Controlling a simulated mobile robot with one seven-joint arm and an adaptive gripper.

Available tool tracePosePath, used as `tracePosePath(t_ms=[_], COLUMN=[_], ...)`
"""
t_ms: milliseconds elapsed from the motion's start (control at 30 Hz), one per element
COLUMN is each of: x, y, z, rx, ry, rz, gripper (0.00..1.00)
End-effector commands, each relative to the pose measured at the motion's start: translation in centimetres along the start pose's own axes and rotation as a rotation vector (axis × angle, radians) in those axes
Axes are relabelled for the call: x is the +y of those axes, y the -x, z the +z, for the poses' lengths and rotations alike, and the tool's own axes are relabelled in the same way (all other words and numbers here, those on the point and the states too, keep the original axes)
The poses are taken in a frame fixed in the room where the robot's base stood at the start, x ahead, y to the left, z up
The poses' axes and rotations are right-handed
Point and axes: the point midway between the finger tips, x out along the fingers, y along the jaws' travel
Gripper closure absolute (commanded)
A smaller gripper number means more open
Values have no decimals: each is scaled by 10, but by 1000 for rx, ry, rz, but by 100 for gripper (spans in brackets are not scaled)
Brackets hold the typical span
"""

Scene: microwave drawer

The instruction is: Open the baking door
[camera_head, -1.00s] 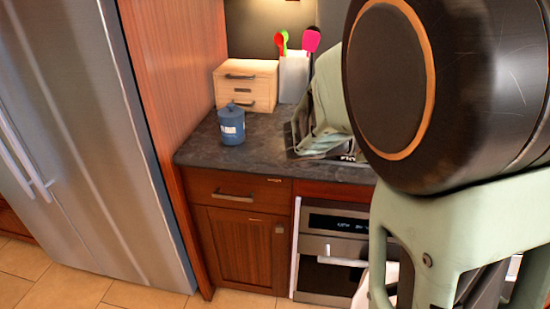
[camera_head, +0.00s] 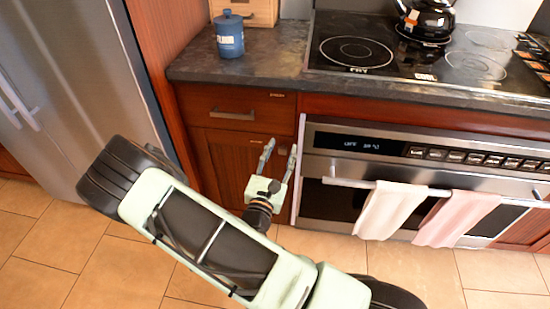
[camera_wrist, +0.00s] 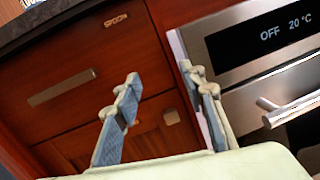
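The oven's baking door (camera_head: 335,206) is shut, with dark glass in a steel frame. Its long steel handle (camera_head: 460,192) runs across the top of the door; the handle's left end (camera_wrist: 285,112) shows at the right of the wrist view. My gripper (camera_head: 280,150) is open and empty in front of the cabinet, just left of the oven's left edge and apart from the handle. In the wrist view my gripper (camera_wrist: 160,80) has its two fingers spread, with the cabinet front behind them. The door's lower part is hidden in the wrist view.
Two pale towels (camera_head: 390,210) (camera_head: 455,218) hang over the handle. The control panel (camera_wrist: 262,40) reads "OFF 20 °C". A wooden drawer (camera_head: 235,108) and cabinet door stand left of the oven, and a steel fridge (camera_head: 75,70) farther left. The tiled floor (camera_head: 420,270) before the oven is clear.

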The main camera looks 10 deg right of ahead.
Motion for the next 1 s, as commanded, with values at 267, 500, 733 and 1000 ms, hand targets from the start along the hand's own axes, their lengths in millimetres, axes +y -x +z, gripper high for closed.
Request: tracePosePath(t_ms=[267,500,733,1000], x=[-15,-15,-11,-6], y=[33,20,-23,-62], z=[-81,-89,-94,-99], rx=[113,122,121,122], ry=[112,117,118,116], rz=[106,113,112,112], gripper=[62,62,62,62])
